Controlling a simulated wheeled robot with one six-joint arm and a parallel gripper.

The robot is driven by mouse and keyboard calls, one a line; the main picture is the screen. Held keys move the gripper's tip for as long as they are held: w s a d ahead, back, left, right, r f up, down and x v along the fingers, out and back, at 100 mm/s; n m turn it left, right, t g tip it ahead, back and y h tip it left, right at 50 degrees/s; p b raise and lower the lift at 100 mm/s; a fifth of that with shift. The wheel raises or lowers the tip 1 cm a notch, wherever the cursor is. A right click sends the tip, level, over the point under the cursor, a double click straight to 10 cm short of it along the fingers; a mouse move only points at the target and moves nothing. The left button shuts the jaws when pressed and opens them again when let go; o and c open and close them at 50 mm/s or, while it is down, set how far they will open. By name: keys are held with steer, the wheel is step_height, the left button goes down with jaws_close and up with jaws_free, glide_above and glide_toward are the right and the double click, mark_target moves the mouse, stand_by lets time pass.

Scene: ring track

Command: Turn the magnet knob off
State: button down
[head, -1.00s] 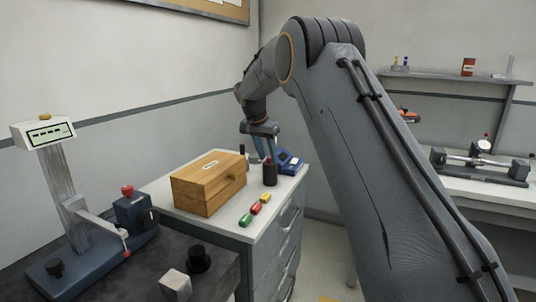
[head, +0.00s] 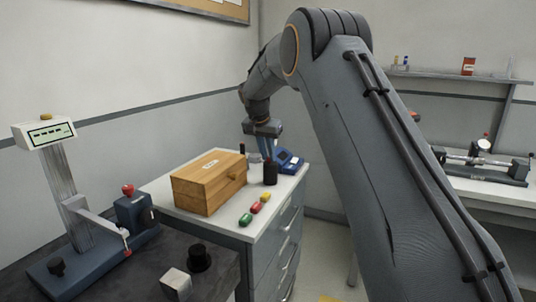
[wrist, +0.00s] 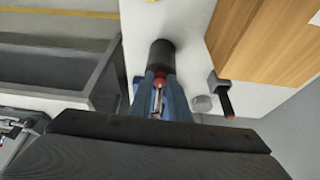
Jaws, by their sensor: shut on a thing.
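A dark blue block (head: 134,212) with a red button on top stands on a blue base at the left of the head view. A round black knob (head: 151,215) shows on its side. Another black knob (head: 56,267) is at the base's left end; I cannot tell which is the magnet knob. My gripper (head: 267,154) is over the far cabinet, away from both. In the wrist view my gripper (wrist: 161,88) is shut on a thin metal piece with a red end (wrist: 160,82), just by a black cylinder (wrist: 160,54). The piece's lower part is hidden.
A wooden box (head: 208,187) stands left of the black cylinder (head: 270,173). A blue device (head: 289,160) is to the right. Green, red and yellow pieces (head: 255,207) lie in front. A gauge stand (head: 78,200) rises at the left, beside a loose metal cube (head: 175,283).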

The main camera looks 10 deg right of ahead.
steer(key=n, duration=0.1)
steer(key=n+y+p, duration=0.1)
steer(key=n, duration=0.1)
steer(key=n+t+y, duration=0.1)
steer(key=n, duration=0.1)
steer(key=shift+s+d+r+p, duration=0.1)
steer(key=shift+s+d+p, duration=0.05)
steer(key=shift+d+p, duration=0.2)
steer(key=n+y, duration=0.1)
steer(key=n, duration=0.4)
steer(key=shift+d+y, duration=0.2)
steer(key=shift+y, duration=0.2)
steer(key=shift+n, duration=0.3)
steer(key=c, duration=1.7)
jaws_free()
steer(key=shift+o, duration=0.2)
steer(key=b+v, duration=0.1)
steer(key=v, duration=0.6)
steer(key=shift+r, duration=0.25)
steer(key=shift+s+d, duration=0.1)
steer(key=shift+s, duration=0.1)
